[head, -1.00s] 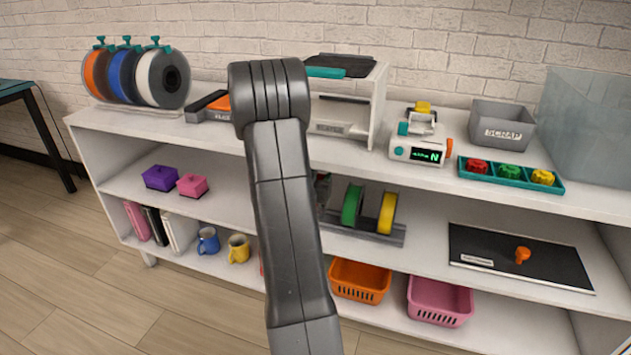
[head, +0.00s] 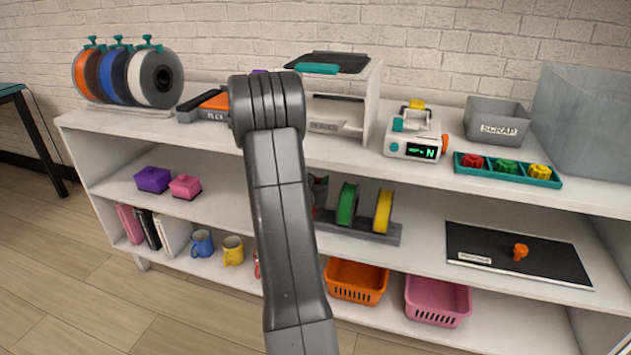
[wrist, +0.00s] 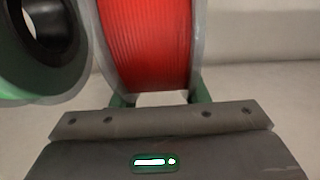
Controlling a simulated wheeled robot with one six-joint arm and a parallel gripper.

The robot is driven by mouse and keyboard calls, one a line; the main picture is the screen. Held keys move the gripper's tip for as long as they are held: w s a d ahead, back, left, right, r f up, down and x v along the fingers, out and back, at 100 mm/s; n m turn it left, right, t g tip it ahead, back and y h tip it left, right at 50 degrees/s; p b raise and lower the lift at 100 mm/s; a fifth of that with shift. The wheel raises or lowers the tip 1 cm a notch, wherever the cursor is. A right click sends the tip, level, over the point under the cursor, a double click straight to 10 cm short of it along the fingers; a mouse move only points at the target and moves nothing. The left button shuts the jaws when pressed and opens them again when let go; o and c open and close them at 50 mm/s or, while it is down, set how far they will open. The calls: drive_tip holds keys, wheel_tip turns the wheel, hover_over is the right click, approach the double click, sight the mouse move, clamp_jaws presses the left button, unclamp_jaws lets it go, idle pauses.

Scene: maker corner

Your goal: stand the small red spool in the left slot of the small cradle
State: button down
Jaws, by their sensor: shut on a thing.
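The red spool (wrist: 148,45) stands upright in the wrist view, between the green-tipped fingers of my gripper (wrist: 162,99), which is shut on it. A sliver of it shows past my arm in the head view (head: 322,190). The dark small cradle (head: 385,236) is on the middle shelf, holding the green spool (head: 346,204) and the yellow spool (head: 383,211). The red spool is at the cradle's left end; my arm hides its lower part, so I cannot tell whether it sits in the slot. The green spool's black hub also shows close beside it in the wrist view (wrist: 45,20).
The top board is close above the middle shelf. Purple (head: 153,180) and pink (head: 185,187) boxes stand left on that shelf; a black panel with an orange knob (head: 500,258) lies right. Orange (head: 355,282) and pink (head: 437,302) baskets are below.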

idle(0.3)
drive_tip(key=c, duration=0.7)
unclamp_jaws()
drive_tip(key=shift+c, duration=0.2)
drive_tip(key=shift+s, duration=0.15)
drive_tip(key=p+v, duration=0.2)
drive_tip(key=v, duration=1.1)
drive_tip(key=shift+s+a, duration=0.15)
drive_tip(key=shift+s, duration=0.1)
drive_tip(key=shift+w+r, duration=0.1)
drive_tip(key=shift+w, duration=0.05)
